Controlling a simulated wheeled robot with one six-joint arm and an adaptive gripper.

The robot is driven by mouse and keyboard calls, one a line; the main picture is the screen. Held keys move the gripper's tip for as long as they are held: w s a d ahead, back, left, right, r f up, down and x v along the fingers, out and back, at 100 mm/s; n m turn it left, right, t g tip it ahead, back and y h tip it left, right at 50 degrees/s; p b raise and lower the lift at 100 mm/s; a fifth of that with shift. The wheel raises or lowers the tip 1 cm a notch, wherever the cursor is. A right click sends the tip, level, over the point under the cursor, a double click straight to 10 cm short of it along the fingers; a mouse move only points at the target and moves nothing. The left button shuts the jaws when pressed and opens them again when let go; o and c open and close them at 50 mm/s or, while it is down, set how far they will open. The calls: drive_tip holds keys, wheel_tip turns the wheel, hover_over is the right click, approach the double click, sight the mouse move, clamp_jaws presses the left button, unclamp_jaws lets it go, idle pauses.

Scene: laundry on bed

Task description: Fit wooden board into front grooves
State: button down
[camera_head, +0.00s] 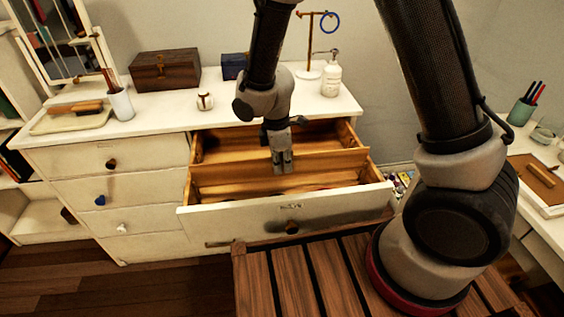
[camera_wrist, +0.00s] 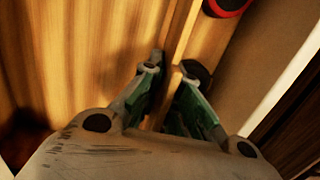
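The wooden board (camera_head: 230,176) stands on edge across the open top drawer, dividing its inside into a back and a front part. Its long top edge runs nearly side to side. My gripper (camera_head: 282,168) points down over the board's middle. In the wrist view my gripper's fingers (camera_wrist: 175,72) lie on both sides of the board's thin edge (camera_wrist: 186,45), drawn in close and appearing to pinch it. The drawer (camera_head: 245,218) has a white front and wooden walls. The grooves do not show clearly, and I cannot tell whether the board's ends sit in them.
A red and black round object (camera_wrist: 228,5) lies beside the board. The white dresser top holds a wooden box (camera_head: 165,72), a pump bottle (camera_head: 331,80), a cup (camera_head: 120,103) and a small jar (camera_head: 205,101). A slatted wooden surface (camera_head: 295,275) is in front.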

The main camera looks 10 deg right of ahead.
sight(282, 178)
drive_tip(key=shift+f, duration=2.85)
drive_tip(key=c, duration=1.6)
unclamp_jaws()
drive_tip(key=shift+o, duration=0.2)
drive_tip(key=r, duration=0.8)
drive_tip(key=a+r, duration=0.1)
drive_tip(key=r, duration=0.3)
